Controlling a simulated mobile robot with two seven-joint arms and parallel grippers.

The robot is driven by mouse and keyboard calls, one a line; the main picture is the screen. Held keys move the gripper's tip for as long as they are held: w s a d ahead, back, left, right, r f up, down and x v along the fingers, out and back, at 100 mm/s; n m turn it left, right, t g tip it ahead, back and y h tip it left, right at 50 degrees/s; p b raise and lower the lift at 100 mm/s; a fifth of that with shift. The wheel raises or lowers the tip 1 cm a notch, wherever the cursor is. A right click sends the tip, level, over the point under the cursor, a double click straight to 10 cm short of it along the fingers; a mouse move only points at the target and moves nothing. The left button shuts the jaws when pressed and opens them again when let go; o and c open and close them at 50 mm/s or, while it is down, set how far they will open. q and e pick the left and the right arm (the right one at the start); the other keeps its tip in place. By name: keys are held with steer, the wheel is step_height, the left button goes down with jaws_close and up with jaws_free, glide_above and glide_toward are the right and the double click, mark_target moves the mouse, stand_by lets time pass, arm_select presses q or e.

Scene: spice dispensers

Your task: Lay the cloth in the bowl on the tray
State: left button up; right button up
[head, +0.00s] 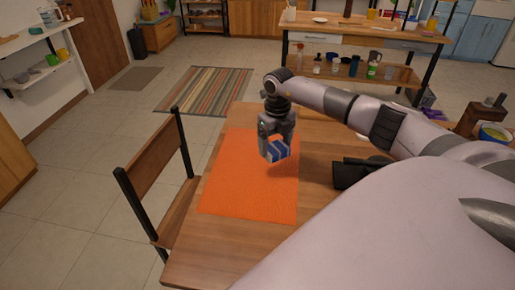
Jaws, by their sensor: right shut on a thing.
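A small blue-and-white striped cloth (276,151) is held in my right gripper (273,141), which is shut on it. The gripper points down and holds the cloth over an orange mat (235,185) on the wooden table. A small shadow beneath suggests that the cloth is above the mat. A bowl (495,134) with a yellow inside stands at the far right edge, apart from the gripper. I cannot make out a tray for certain. My left gripper is not in view.
A black object (350,173) lies on the table (195,260) right of the mat, partly hidden by my arm. A wooden block (476,120) stands near the bowl. A chair (155,170) is against the table's left side. Most of the mat is bare.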

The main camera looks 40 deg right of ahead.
steer(key=shift+s+a+r+p, duration=0.1)
steer(key=shift+s+r+p, duration=0.2)
steer(key=shift+s, duration=0.2)
steer(key=shift+s+a+r+p, duration=0.1)
steer(key=shift+s+r+p, duration=0.15)
steer(key=shift+s, duration=0.25)
arm_select(q)
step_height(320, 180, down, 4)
steer(key=b, duration=0.6)
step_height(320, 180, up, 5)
steer(key=p, duration=0.5)
arm_select(e)
steer(key=s+a, duration=0.3)
steer(key=s, duration=1.2)
steer(key=s+a+r, duration=0.1)
steer(key=s+a, duration=0.2)
steer(key=s, duration=1.2)
steer(key=shift+s+a+r, duration=0.25)
steer(key=shift+s, duration=0.05)
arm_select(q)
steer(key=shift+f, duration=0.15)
arm_select(e)
steer(key=shift+f, duration=0.2)
arm_select(q)
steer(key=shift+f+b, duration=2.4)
steer(key=shift+b, duration=0.15)
arm_select(e)
steer(key=shift+f, duration=2.1)
